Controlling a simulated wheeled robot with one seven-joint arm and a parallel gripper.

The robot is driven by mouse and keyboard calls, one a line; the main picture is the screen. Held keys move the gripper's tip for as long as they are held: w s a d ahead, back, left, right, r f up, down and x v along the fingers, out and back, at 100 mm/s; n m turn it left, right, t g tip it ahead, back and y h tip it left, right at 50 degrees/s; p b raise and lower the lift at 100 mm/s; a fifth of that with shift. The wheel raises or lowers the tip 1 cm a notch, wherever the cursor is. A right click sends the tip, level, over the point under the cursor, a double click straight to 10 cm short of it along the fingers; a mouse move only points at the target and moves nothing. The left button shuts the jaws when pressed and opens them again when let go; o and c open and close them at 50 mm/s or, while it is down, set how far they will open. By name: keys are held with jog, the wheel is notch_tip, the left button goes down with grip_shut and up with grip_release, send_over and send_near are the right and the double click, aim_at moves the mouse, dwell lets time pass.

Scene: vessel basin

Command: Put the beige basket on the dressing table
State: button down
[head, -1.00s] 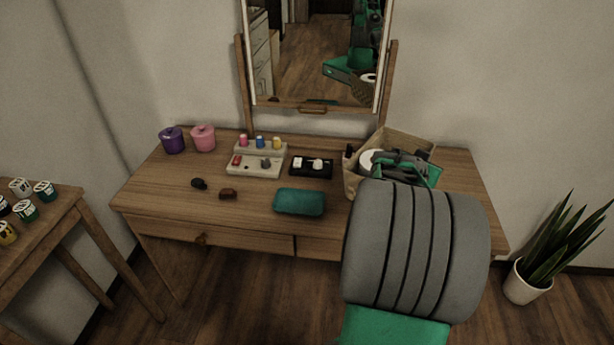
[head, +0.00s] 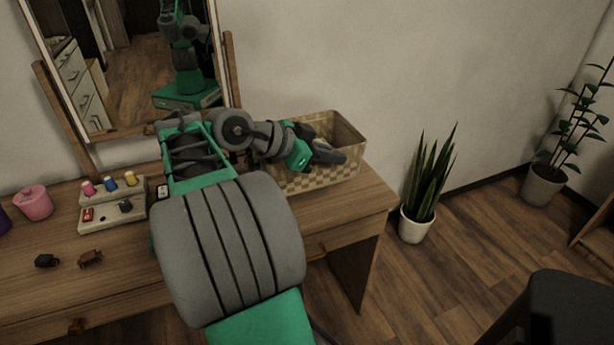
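The beige basket (head: 318,178), woven in a checkered pattern, stands upright on the right end of the wooden dressing table (head: 376,198). My arm reaches across the table from the front. My gripper (head: 328,154) is at the basket's opening, overlapping its near rim in the picture. Its dark fingers point right, and I cannot tell whether they touch the rim or are parted. My arm hides the basket's left part, and most of its inside is hidden.
A mirror (head: 130,60) stands at the table's back. A sewing-spool holder (head: 112,205), a pink pot (head: 34,203) and small brown items (head: 90,258) are on the left. A potted plant (head: 416,222) stands on the floor to the right, with a dark seat (head: 570,310) at lower right.

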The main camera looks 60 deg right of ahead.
aim_at(353, 156)
jog(key=x, duration=0.4)
jog(key=w+d+x, duration=0.1)
jog(key=x, duration=0.1)
jog(key=shift+s+d, duration=0.2)
jog(key=shift+d, duration=0.15)
jog(key=shift+s+d+f+b, duration=0.3)
jog(key=shift+d+f, duration=0.65)
jog(key=shift+f, duration=0.65)
jog(key=shift+s+d+f+b, duration=0.2)
jog(key=shift+s+d+f, duration=0.15)
jog(key=shift+d+f, duration=0.95)
jog(key=shift+s+d+f+b, duration=0.3)
jog(key=shift+d+f, duration=0.3)
jog(key=shift+f, duration=1.3)
jog(key=c, duration=1.6)
grip_release()
jog(key=shift+s, duration=0.1)
jog(key=shift+a+r, duration=0.1)
jog(key=shift+r, duration=0.1)
jog(key=p+v, duration=0.1)
jog(key=v, duration=1)
jog(key=shift+w+a+r, duration=0.15)
jog(key=shift+w+a, duration=0.05)
jog(key=shift+w, duration=0.1)
